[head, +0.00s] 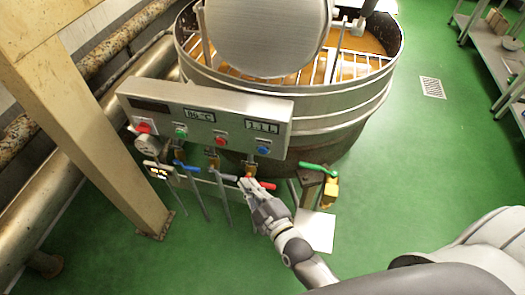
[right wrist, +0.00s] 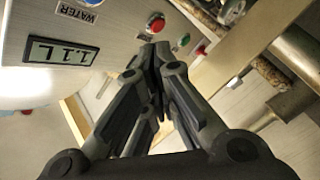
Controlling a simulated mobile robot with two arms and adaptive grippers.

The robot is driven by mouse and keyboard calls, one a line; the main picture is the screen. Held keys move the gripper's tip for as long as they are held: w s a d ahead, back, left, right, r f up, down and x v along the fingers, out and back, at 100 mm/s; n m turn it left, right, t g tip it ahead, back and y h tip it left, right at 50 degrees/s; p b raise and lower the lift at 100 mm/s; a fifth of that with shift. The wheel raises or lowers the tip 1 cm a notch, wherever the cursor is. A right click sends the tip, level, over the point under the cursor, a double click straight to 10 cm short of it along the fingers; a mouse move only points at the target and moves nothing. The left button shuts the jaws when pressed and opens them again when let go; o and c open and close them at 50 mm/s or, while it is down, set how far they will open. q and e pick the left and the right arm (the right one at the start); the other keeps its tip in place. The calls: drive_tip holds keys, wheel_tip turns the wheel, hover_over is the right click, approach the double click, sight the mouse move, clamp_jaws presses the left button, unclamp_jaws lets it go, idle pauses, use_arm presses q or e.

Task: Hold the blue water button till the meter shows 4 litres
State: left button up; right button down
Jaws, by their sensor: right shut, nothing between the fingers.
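The blue water button (head: 263,150) is at the right end of the grey control panel (head: 235,110), below the litre meter (head: 262,126). The meter reads 1.1 L, also in the right wrist view (right wrist: 62,52). There the blue button (right wrist: 91,2) shows only partly at the top edge, above the WATER label. My right gripper (head: 249,182) is shut and empty, apart from the blue button and below and slightly left of it in the head view. In the wrist view its fingertips (right wrist: 155,50) appear just below a red button; their distance from it is unclear. My left gripper is out of view.
The panel also has a red button (head: 221,141), a green button (head: 181,131) and a red knob (head: 143,127). Coloured valve levers, including a red one (head: 266,185), hang close by my gripper.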

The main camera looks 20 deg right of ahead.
sight(263, 151)
drive_tip(key=shift+w, duration=0.1)
drive_tip(key=w+d+b, duration=0.2)
drive_tip(key=w+d, duration=0.3)
drive_tip(key=w, duration=0.2)
drive_tip(key=shift+b, duration=0.3)
drive_tip(key=shift+w, duration=0.15)
idle(1.2)
drive_tip(key=shift+w+d, duration=0.2)
drive_tip(key=shift+w, duration=0.05)
drive_tip(key=shift+w+d, duration=0.3)
drive_tip(key=shift+w, duration=0.1)
idle(4.9)
